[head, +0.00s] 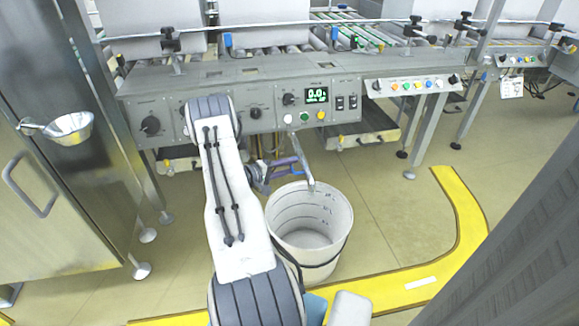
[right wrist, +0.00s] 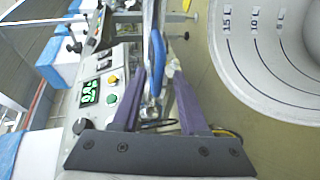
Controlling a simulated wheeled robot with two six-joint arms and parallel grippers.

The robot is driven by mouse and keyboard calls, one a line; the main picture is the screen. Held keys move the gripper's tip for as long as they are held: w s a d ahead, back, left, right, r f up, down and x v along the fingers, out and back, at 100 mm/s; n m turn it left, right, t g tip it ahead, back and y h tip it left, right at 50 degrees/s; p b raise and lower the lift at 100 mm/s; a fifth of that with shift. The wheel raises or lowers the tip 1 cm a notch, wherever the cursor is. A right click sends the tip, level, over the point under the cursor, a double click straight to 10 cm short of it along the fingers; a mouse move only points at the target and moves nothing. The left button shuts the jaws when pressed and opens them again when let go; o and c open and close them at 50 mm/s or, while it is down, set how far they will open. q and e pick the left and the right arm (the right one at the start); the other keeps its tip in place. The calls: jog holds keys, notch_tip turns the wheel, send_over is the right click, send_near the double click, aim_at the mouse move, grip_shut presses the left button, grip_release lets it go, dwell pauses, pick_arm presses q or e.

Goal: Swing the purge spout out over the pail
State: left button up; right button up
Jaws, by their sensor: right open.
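The purge spout (head: 304,163) is a grey metal pipe hanging down from the front of the machine. Its lower end shows at the far rim of the pail in the head view; the exact overhang is hard to tell. The pail (head: 333,223) is white, open and seemingly empty, with level marks inside; it also shows in the right wrist view (right wrist: 240,62). My right gripper (head: 281,170) has purple fingers and is open beside the spout. In the right wrist view its fingers (right wrist: 160,78) stand on either side of a blue-sleeved part (right wrist: 152,38); contact is unclear. My left gripper is out of view.
The control panel (head: 262,103) with knobs, buttons and a green display is behind the spout. A steel cabinet (head: 50,190) with a scoop (head: 72,128) stands left. Yellow floor tape (head: 462,215) curves right of the pail. The floor there is clear.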

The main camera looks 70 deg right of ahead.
jog(key=p+v, duration=0.3)
jog(key=v, duration=0.7)
